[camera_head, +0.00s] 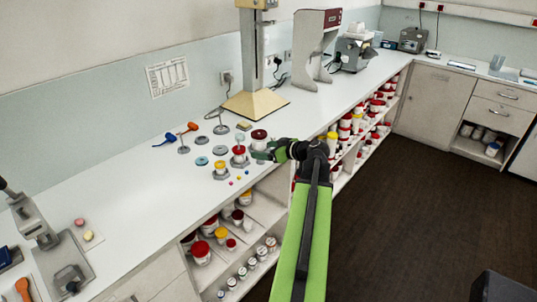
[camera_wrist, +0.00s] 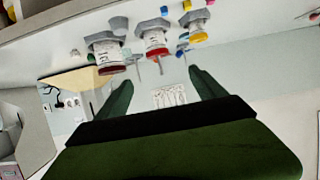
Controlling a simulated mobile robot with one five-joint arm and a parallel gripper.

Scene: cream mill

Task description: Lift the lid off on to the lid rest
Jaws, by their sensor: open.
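Three lidded jars stand in a row on grey bases on the white counter. One has a dark red lid (camera_head: 259,134), one a red lid (camera_head: 239,150) and one a yellow lid (camera_head: 220,164). The wrist view, upside down, also shows the dark red lid (camera_wrist: 111,71), red lid (camera_wrist: 157,52) and yellow lid (camera_wrist: 197,38). My gripper (camera_wrist: 160,88) is open and empty, with the red-lidded jar beyond the gap between its fingers. In the head view my gripper (camera_head: 262,154) is close to the right of that jar. I cannot tell which item is the lid rest.
Flat discs, one grey (camera_head: 202,140) and one teal (camera_head: 202,160), lie left of the jars. A blue-handled tool (camera_head: 163,140) and an orange-handled tool (camera_head: 188,128) are behind them. A beige-based stand (camera_head: 255,103) is at the back.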

